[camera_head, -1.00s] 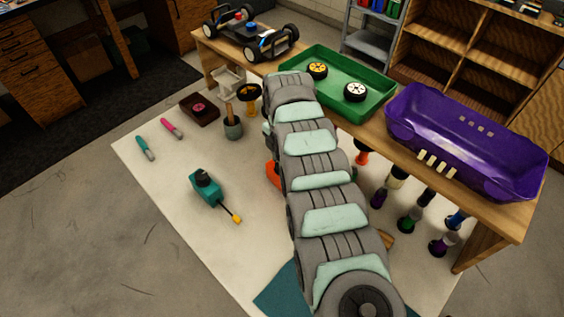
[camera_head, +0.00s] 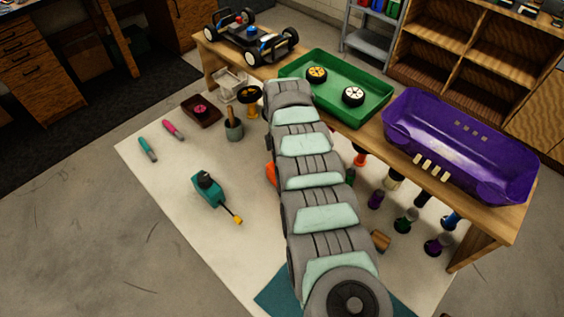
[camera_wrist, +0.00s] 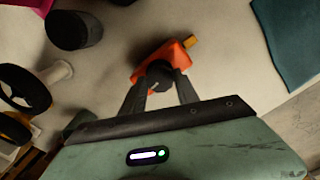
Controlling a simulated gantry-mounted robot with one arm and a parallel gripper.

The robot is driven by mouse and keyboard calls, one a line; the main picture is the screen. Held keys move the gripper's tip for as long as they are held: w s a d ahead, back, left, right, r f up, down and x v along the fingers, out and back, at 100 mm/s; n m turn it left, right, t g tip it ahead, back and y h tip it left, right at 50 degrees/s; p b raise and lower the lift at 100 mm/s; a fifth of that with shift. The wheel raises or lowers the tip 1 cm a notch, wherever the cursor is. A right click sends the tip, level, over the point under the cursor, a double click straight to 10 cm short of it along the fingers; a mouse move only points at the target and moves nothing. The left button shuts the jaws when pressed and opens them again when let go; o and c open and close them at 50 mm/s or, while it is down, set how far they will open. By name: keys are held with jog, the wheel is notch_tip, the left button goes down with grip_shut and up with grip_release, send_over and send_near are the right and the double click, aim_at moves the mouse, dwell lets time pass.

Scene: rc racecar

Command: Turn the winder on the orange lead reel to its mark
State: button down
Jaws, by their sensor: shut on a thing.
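The orange lead reel (camera_wrist: 178,54) lies on the pale mat under my gripper in the wrist view. In the head view only a sliver of its orange body (camera_head: 271,174) shows at the left side of my arm. A dark round winder knob (camera_wrist: 158,75) sits on the reel, with a light line on its top. My gripper (camera_wrist: 158,84) is shut on this knob, one finger on each side. A yellow end piece (camera_wrist: 190,41) sticks out of the reel. I cannot make out the mark the winder turns to.
A teal tool with a yellow tip (camera_head: 208,188), two pens (camera_head: 148,149) and a dark cup (camera_head: 234,129) stand or lie to the left. Several bottles (camera_head: 405,220) are at the right under the bench. The bench carries a green tray (camera_head: 375,111) and a purple car shell (camera_head: 455,145).

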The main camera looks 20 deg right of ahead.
jog(key=c, duration=1)
grip_release()
jog(key=shift+f, duration=0.1)
jog(key=shift+r+p, duration=1.9)
jog(key=shift+r, duration=1.2)
